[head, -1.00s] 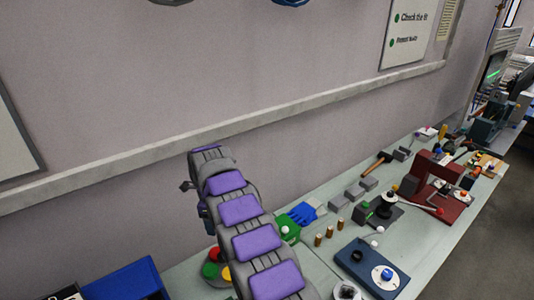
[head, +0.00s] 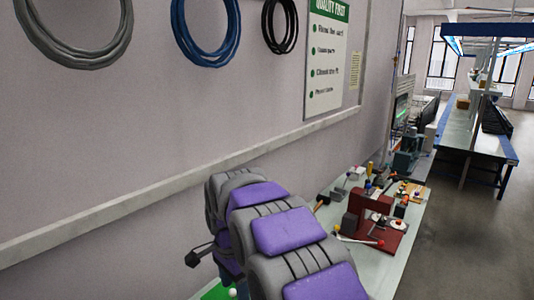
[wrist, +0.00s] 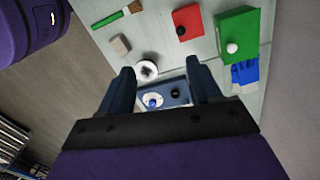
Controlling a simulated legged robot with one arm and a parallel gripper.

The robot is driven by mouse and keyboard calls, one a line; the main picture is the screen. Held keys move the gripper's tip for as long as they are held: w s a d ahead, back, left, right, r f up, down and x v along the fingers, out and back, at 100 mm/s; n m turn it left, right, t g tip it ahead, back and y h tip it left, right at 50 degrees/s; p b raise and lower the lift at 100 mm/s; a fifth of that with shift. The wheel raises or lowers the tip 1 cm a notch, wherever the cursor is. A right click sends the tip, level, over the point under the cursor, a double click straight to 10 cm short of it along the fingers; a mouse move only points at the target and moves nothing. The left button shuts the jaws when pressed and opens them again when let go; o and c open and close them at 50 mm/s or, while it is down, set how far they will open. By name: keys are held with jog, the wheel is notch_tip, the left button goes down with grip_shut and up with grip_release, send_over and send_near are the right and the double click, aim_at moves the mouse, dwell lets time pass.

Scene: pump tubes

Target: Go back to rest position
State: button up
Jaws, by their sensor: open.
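My gripper (wrist: 162,78) is open in the wrist view, its two dark fingers wide apart with nothing held. It points down over the workbench (wrist: 150,30). A blue plate (wrist: 178,92) with a white disc and a black knob shows between the fingers, on the bench below. In the head view my purple and grey arm is raised in front of the bench and hides much of it. The gripper's fingers cannot be made out clearly there. No pump tube can be picked out for certain.
In the wrist view a green box (wrist: 237,35), a red block (wrist: 187,22), a brush (wrist: 118,14) and a grey block (wrist: 120,44) lie on the bench. In the head view a dark red fixture (head: 378,235) stands right of my arm; a wall is left, open floor (head: 470,240) right.

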jog(key=s+d+r+n+b, duration=0.15)
jog(key=s+d+n, duration=0.35)
jog(key=s+d, duration=1)
jog(key=s+d+f+n+b, duration=0.1)
jog(key=s+d+f+n, duration=0.1)
jog(key=s, duration=0.7)
jog(key=s+d+f+n+g, duration=0.1)
jog(key=s+d+f, duration=0.3)
jog(key=s, duration=0.5)
jog(key=shift+s+d+f+n+b, duration=0.3)
jog(key=shift+d+f+n+b, duration=0.15)
jog(key=shift+n, duration=0.45)
jog(key=shift+r, duration=0.1)
